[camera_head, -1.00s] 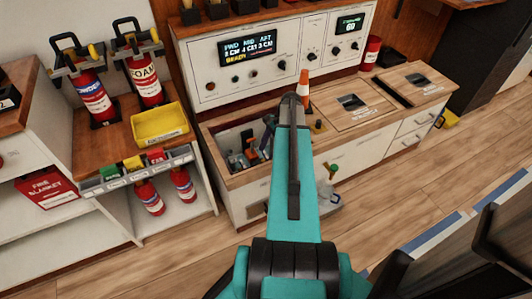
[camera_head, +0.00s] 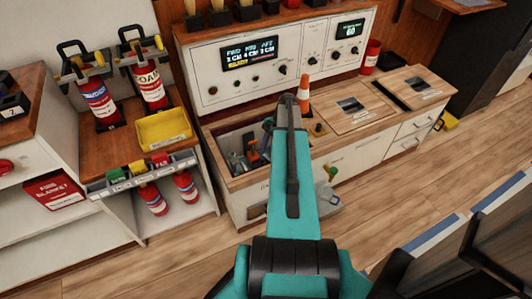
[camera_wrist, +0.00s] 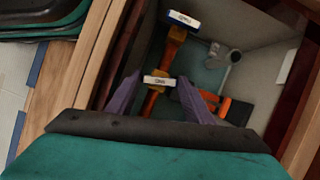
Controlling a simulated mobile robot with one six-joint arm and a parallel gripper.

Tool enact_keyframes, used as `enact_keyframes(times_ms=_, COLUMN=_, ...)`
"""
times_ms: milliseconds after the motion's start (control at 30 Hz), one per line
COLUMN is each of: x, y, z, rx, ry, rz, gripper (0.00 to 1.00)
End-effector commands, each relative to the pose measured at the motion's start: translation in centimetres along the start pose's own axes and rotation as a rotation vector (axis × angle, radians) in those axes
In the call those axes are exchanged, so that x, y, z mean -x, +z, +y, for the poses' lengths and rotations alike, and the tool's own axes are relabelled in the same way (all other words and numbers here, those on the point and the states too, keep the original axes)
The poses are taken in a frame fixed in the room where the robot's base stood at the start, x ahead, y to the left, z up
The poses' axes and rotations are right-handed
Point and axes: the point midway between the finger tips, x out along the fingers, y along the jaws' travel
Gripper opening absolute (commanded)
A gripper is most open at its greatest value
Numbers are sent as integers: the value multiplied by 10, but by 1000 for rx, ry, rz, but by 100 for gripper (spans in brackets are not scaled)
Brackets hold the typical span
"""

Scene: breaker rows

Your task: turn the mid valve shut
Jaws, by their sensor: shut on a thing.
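An orange valve handle with a yellow collar and a white label (camera_wrist: 158,80) stands in the open bilge-like bay, in the wrist view. My gripper (camera_wrist: 160,82) has its two purple-grey fingers on either side of this handle and is shut on it. The label is too blurred to read, so I cannot tell for sure that it is the mid valve. A second orange and yellow handle with a white label (camera_wrist: 183,20) stands farther in. In the head view my arm hides most of the gripper, and orange parts (camera_head: 253,150) show in the bay.
The bay's wooden rim (camera_head: 237,182) and walls enclose the gripper closely. A grey pipe fitting (camera_wrist: 228,62) lies beside the handles. A display panel (camera_head: 249,53) is above. A yellow tray (camera_head: 163,128) sits at left.

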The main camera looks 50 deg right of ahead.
Motion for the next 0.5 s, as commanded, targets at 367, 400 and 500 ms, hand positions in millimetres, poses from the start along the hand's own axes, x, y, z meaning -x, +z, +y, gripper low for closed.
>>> enact_keyframes(times_ms=367, x=7, y=-2, z=-12, rx=310, ry=113, rz=13, gripper=24)
enact_keyframes(times_ms=400, x=7, y=-2, z=-12, rx=345, ry=127, rz=13, gripper=25)
enact_keyframes(times_ms=500, x=6, y=-1, z=-13, rx=434, ry=164, rz=13, gripper=25)
